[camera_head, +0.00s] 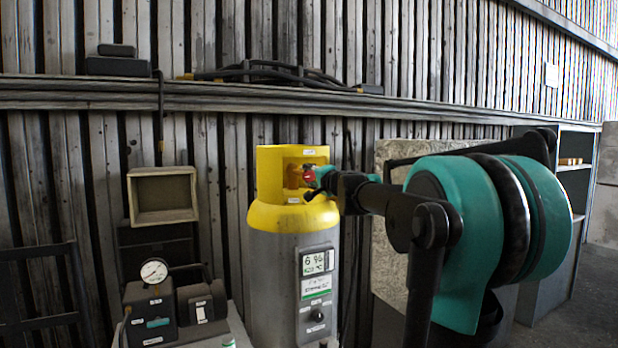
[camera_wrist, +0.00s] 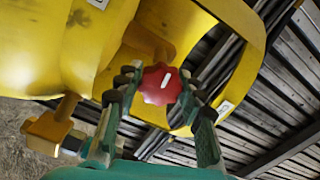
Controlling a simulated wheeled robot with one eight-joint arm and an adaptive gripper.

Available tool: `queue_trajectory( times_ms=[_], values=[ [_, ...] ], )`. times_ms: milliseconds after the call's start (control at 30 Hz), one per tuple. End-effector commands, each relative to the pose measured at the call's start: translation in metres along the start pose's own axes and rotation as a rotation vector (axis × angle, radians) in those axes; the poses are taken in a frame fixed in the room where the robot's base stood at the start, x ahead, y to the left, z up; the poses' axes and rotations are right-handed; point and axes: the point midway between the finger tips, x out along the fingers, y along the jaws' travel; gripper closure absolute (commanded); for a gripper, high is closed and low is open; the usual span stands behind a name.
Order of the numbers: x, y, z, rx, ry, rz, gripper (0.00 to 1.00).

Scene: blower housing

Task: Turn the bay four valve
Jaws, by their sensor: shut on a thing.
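A red valve knob (camera_head: 308,173) sits inside the opening of the yellow collar (camera_head: 268,165) on a grey and yellow gas cylinder (camera_head: 272,270). In the wrist view the red knob (camera_wrist: 160,84), with a white mark on its face, lies between my fingertips. My gripper (camera_wrist: 160,88) is shut on the knob, with a dark-padded finger on each side of it; it also shows at the cylinder's collar in the head view (camera_head: 318,178). The valve's stem behind the knob is partly hidden. A brass fitting (camera_wrist: 48,132) shows at the lower left of the wrist view.
A control panel with a display (camera_head: 318,262) is on the cylinder's front. A pressure gauge (camera_head: 154,271) on a dark unit stands at the left, below an open wooden box (camera_head: 163,196). A pale slab (camera_head: 385,240) stands behind my arm, and shelving (camera_head: 575,165) is at the right.

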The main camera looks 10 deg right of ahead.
Motion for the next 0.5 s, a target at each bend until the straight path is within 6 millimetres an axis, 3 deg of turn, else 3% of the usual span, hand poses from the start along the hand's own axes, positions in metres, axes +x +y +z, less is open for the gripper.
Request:
queue_trajectory(
  times_ms=[500],
  values=[
    [-0.0006,0.0006,0.0012,-0.194,-0.002,0.000,0.91]
  ],
)
